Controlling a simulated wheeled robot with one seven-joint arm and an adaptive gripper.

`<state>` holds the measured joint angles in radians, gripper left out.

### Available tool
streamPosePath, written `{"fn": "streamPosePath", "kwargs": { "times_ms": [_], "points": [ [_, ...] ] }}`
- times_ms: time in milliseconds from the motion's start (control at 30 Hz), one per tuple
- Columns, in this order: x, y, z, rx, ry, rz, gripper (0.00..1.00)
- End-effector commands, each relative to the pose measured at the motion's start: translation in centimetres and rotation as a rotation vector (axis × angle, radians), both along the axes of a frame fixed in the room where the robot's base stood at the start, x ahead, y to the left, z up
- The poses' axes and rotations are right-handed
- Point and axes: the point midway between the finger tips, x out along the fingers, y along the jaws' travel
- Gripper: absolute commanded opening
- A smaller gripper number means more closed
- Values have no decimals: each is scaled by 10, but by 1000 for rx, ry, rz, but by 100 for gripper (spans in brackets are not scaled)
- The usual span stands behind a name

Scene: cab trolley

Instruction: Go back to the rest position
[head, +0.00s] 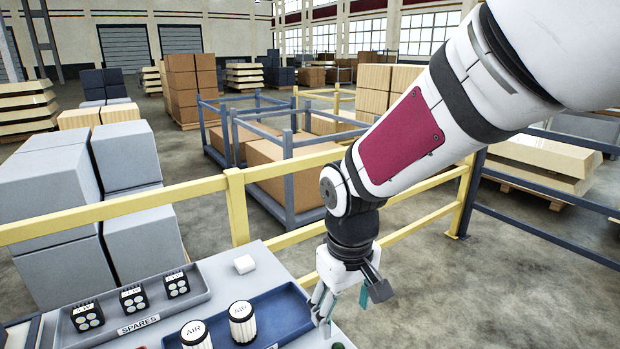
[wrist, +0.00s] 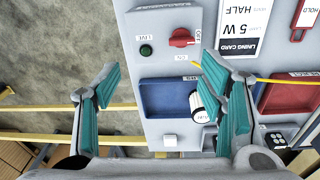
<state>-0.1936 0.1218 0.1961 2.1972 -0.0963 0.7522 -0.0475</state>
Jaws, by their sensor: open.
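My gripper (head: 325,302) hangs down over the right end of the blue tray (head: 281,321) on the grey trolley top. Its fingers are apart with nothing between them. In the wrist view my gripper (wrist: 160,82) shows its two teal-padded fingers spread wide, with the blue tray (wrist: 165,97) below. A white AIR canister (wrist: 196,104) is partly behind the right finger in that view.
A SPARES tray (head: 180,312) holds several black blocks. A white block (head: 244,264) sits behind the blue tray. A yellow rail (head: 237,205) runs behind the trolley.

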Motion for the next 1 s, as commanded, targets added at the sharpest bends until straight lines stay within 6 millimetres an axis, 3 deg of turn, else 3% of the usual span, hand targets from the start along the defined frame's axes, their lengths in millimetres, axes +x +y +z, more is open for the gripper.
{"fn": "streamPosePath", "kwargs": {
  "times_ms": [100, 400, 700, 1000],
  "points": [
    [-16, -31, 36, 5, -65, -82, 64],
    [-73, -92, 95, 40, -198, -277, 64],
    [-134, -128, 120, 102, -309, -438, 64],
    [-154, -135, 122, 128, -340, -484, 64]
  ]
}}
